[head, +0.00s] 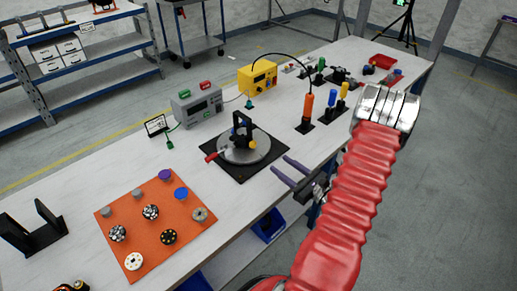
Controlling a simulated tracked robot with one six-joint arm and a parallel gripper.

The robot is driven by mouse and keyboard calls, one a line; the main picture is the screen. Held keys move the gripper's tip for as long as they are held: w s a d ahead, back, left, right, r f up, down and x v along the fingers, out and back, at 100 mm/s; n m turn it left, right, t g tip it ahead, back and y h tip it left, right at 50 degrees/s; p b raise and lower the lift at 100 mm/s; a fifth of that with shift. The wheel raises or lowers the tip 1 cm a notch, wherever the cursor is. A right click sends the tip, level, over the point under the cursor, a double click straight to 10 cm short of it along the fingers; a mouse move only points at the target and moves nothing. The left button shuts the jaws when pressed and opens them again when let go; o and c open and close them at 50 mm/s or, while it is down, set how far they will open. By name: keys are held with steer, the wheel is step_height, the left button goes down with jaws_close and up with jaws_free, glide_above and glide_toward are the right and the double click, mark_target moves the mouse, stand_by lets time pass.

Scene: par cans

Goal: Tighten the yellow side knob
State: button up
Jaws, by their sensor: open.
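A small black fixture (242,126) stands upright on a round grey plate (232,154), which sits on a black square mat (240,174). The yellow side knob (253,145) shows low on the fixture's right side. A red handle (211,157) sticks out at the plate's left edge. My gripper (280,165), with two purple fingers, is open and empty. It is to the right of the knob and apart from it, near the bench's front edge. How tight the knob is cannot be told.
An orange mat (150,240) with several knobs lies at the front left. A grey box (197,106) and a yellow box (257,76) stand behind the fixture. Upright handled tools, including an orange one (308,106), stand to the right. The white bench (110,178) has bare patches between them.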

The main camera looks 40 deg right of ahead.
mark_target(254, 145)
steer(key=w, duration=1.3)
steer(key=shift+w+a, duration=0.15)
steer(key=shift+w, duration=0.05)
steer(key=shift+c, duration=0.4)
steer(key=c, duration=1)
steer(key=shift+m, duration=2.4)
steer(key=o, duration=1.1)
